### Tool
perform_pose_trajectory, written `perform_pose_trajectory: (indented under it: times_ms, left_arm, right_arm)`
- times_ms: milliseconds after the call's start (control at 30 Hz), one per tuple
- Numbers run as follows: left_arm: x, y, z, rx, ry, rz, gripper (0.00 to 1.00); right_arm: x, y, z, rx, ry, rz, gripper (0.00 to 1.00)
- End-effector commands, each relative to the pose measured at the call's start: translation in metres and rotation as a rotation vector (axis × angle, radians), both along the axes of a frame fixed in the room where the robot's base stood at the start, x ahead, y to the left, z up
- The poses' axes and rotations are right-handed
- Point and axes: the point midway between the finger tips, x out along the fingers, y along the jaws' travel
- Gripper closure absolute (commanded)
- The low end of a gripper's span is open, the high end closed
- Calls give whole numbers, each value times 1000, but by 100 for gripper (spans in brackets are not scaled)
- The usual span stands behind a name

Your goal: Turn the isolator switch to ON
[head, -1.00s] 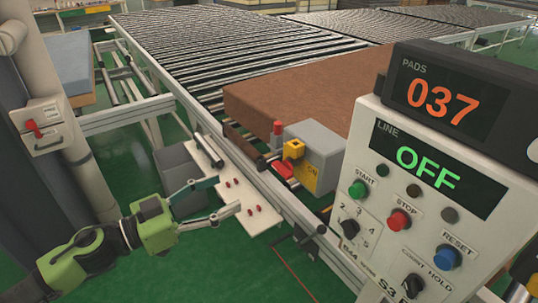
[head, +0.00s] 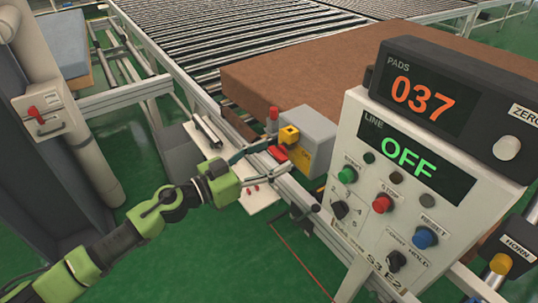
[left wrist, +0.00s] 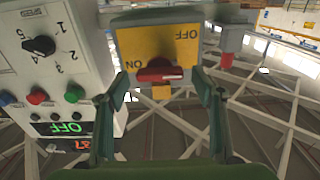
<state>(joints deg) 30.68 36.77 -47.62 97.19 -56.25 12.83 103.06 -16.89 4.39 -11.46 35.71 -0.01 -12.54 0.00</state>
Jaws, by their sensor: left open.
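The isolator switch is a grey box (head: 318,135) with a yellow plate and a red handle (head: 277,153), at the side of the conveyor frame. In the left wrist view the red handle (left wrist: 160,74) lies crosswise on the yellow plate (left wrist: 150,45), which reads ON at the left and OFF at the top. I cannot tell which mark the handle points to. My left gripper (head: 276,156) is open at the handle; in the left wrist view its fingers (left wrist: 161,84) stand on either side of it, apart from it. My right gripper is not in view.
A control panel (head: 360,215) stands close at the right, its line display reading OFF. A brown pad (head: 300,75) lies on the roller conveyor behind the switch. Another red switch (head: 33,112) is on the left column.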

Motion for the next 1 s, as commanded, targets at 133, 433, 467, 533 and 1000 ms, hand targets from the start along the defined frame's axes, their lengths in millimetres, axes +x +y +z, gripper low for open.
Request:
perform_pose_trajectory:
  times_ms: [133, 433, 467, 533, 1000]
  left_arm:
    - [0, 0, 0, 0, 0, 0, 39]
    - [0, 0, 0, 1, -1, 0, 77]
    - [0, 0, 0, 1, -1, 0, 77]
    - [0, 0, 0, 2, -2, 0, 77]
    - [-1, 0, 1, 117, -162, 1, 77]
  right_arm:
    - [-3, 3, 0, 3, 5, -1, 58]
    - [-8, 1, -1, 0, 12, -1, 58]
    - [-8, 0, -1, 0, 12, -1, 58]
    - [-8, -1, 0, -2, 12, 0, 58]
    - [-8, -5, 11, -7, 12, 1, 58]
